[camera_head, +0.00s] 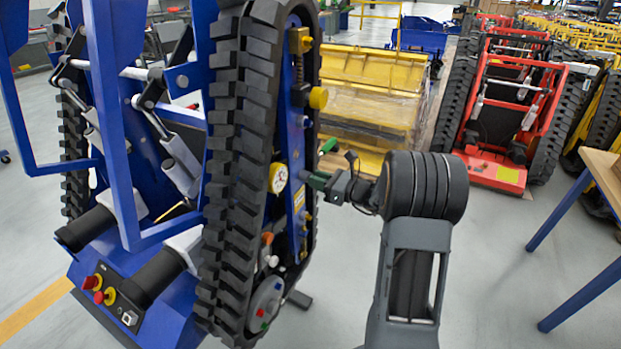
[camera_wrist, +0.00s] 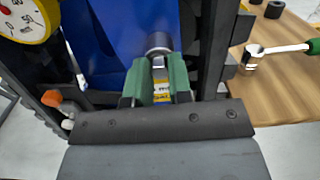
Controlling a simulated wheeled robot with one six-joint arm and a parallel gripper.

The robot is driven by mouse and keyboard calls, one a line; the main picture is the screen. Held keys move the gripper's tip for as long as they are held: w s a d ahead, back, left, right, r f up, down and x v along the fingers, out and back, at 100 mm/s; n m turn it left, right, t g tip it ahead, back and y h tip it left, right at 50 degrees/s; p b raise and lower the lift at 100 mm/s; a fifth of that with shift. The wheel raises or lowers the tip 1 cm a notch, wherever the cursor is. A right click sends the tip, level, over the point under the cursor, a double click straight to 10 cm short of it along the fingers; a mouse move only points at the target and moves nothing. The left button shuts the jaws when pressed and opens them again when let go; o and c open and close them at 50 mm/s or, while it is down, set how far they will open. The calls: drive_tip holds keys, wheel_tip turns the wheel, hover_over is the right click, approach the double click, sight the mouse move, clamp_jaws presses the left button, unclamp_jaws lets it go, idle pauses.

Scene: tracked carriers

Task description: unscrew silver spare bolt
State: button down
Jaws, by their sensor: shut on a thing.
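The silver bolt (camera_wrist: 158,43) shows in the wrist view as a round grey head against the blue panel (camera_wrist: 120,45) of the tracked carrier. My gripper (camera_wrist: 160,82) has green fingers, which are shut on the bolt from both sides. In the head view my gripper (camera_head: 316,181) reaches in from the right to the blue side panel (camera_head: 296,203) of the upright carrier, beside the track. The bolt is mostly hidden there by the fingers. I cannot tell how far it is screwed in.
A white-and-yellow gauge (camera_head: 278,178) sits just left of my gripper. A yellow knob (camera_head: 318,97) sticks out above. The black track (camera_head: 240,150) stands close on the left. A wooden table (camera_wrist: 280,90) holds a green-handled tool (camera_wrist: 285,48).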

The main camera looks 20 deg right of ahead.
drive_tip(key=n+b, duration=0.9)
drive_tip(key=b, duration=0.5)
drive_tip(key=shift+r+n, duration=0.1)
drive_tip(key=shift+n, duration=0.2)
drive_tip(key=shift+b, duration=0.3)
drive_tip(key=shift+n+b, duration=4.9)
drive_tip(key=shift+b, duration=2.3)
